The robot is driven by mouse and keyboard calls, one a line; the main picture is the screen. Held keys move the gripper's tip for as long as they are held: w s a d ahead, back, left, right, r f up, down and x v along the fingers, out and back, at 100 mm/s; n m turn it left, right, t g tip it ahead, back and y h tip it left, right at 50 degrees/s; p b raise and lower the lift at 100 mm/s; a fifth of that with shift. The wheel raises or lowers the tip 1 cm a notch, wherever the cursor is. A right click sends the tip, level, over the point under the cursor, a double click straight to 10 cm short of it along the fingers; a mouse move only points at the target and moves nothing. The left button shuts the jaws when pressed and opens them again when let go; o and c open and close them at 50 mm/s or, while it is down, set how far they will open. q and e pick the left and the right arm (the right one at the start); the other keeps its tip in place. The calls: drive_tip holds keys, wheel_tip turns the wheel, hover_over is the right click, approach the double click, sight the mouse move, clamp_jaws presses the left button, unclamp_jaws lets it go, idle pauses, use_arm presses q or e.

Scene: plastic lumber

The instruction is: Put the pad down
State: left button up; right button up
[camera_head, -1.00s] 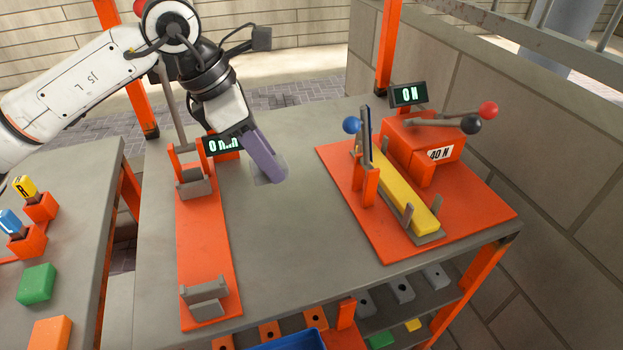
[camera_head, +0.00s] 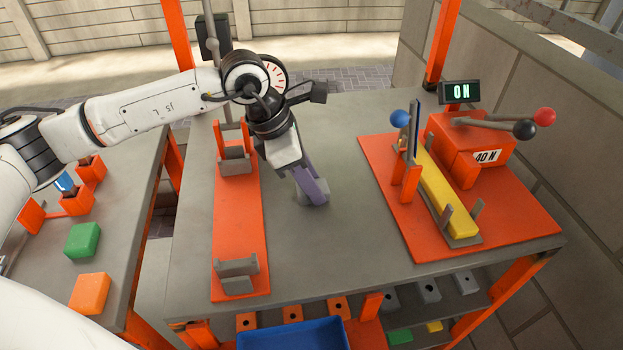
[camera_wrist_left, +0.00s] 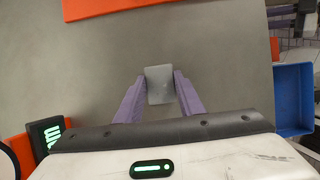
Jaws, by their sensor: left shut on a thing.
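The pad is a small grey block (camera_head: 318,197) over the bare middle of the grey bench, right of the orange plate with two grey cradles. My left gripper (camera_head: 312,192) points down with its purple fingers shut on the pad. In the left wrist view the grey pad (camera_wrist_left: 159,84) sits between the two purple fingertips (camera_wrist_left: 160,78). The pad is close to the bench top; I cannot tell whether it touches. My right gripper is not in view.
The orange cradle plate (camera_head: 240,205) lies to the left. An orange fixture (camera_head: 520,215) with a yellow bar (camera_head: 440,190), levers and display stands right. A blue bin (camera_head: 290,335) sits below the front edge. Bare bench surrounds the pad.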

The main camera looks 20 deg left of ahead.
use_arm(q)
drive_tip(key=shift+f, duration=0.2)
drive_tip(key=o, duration=1.1)
drive_tip(key=shift+r, duration=0.1)
drive_tip(key=shift+c, duration=0.2)
